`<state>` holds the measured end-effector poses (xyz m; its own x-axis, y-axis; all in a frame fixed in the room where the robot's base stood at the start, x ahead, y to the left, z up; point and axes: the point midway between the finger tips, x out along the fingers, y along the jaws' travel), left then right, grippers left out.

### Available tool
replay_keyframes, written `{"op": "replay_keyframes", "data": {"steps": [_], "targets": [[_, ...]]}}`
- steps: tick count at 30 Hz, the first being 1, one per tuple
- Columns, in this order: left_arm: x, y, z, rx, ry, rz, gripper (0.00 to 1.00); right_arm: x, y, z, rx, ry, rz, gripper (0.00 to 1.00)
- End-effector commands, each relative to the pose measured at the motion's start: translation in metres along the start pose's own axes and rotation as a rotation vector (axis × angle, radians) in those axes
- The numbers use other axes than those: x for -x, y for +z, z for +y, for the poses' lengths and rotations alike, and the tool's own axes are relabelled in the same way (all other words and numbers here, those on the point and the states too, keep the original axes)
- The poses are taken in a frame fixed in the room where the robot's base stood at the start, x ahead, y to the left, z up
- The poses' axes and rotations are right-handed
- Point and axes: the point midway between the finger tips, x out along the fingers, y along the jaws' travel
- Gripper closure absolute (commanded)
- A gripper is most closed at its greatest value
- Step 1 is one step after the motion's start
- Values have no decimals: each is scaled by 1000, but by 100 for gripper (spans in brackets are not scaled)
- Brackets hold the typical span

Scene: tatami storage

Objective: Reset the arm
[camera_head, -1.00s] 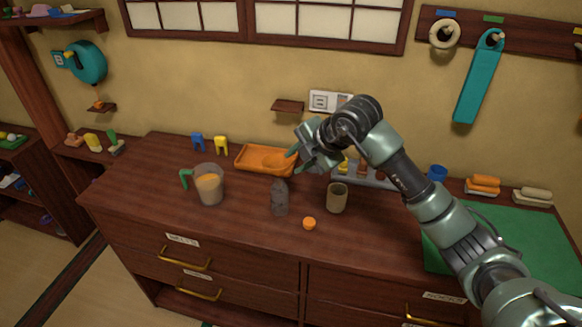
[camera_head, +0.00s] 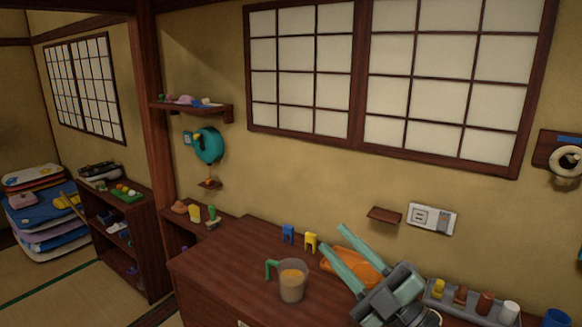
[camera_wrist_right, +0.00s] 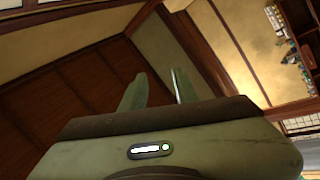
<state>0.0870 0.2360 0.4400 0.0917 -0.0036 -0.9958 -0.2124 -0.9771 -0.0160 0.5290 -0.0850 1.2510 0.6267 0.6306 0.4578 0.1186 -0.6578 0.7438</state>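My right gripper (camera_head: 334,239) is at the lower right of the head view, in front of the cabinet top. Its two pale green fingers are apart, pointing up and left, with nothing between them. The right wrist view shows the same open, empty fingers (camera_wrist_right: 157,80) against brown wooden panels. The rest of the right arm is mostly cut off by the bottom edge of the head view. My left gripper is not in view.
A measuring cup (camera_head: 292,284) with orange contents stands on the wooden cabinet (camera_head: 225,270). An orange tray (camera_head: 362,268) is partly hidden behind my right gripper. Blue (camera_head: 288,233) and yellow (camera_head: 310,242) pieces stand near the wall. A small shelf (camera_head: 384,215) juts from it.

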Motion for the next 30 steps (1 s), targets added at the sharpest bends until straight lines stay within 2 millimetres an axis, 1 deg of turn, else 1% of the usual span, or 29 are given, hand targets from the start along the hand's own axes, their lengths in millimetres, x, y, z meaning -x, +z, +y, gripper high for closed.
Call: {"op": "replay_keyframes", "data": {"steps": [1, 2, 3, 5, 6, 8, 9, 11, 12, 13, 14, 15, 18, 21, 24, 26, 30], "targets": [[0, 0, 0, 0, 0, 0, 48, 15, 12, 13, -70, 124, -79, 70], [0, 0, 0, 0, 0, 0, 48, 26, 22, 22, -108, 196, -138, 70], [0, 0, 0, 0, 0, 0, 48, 43, 40, 30, -159, 283, -233, 70], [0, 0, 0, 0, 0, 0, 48, 74, 68, 32, -236, 386, -397, 70], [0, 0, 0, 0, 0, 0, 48, 99, 88, 28, -285, 436, -519, 70], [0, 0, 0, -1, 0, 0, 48, 135, 112, 14, -353, 475, -693, 70], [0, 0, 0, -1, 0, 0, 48, 159, 125, 0, -398, 486, -806, 70], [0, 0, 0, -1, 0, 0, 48, 196, 140, -24, -460, 477, -975, 70], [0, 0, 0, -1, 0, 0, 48, 220, 145, -43, -503, 458, -1081, 70], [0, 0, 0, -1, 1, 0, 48, 237, 147, -58, -532, 437, -1160, 70], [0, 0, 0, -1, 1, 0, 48, 254, 147, -73, -564, 411, -1234, 70], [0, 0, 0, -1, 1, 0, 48, 275, 146, -93, -600, 371, -1326, 70], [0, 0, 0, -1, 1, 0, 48, 316, 133, -134, -682, 261, -1508, 70], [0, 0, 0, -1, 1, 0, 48, 346, 115, -167, -748, 150, -1634, 70], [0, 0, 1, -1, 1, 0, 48, 370, 95, -192, -803, 43, -1732, 70], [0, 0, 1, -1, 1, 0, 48, 382, 83, -205, -834, -19, -1779, 70], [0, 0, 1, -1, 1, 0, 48, 407, 51, -231, -903, -171, -1869, 70]]}}
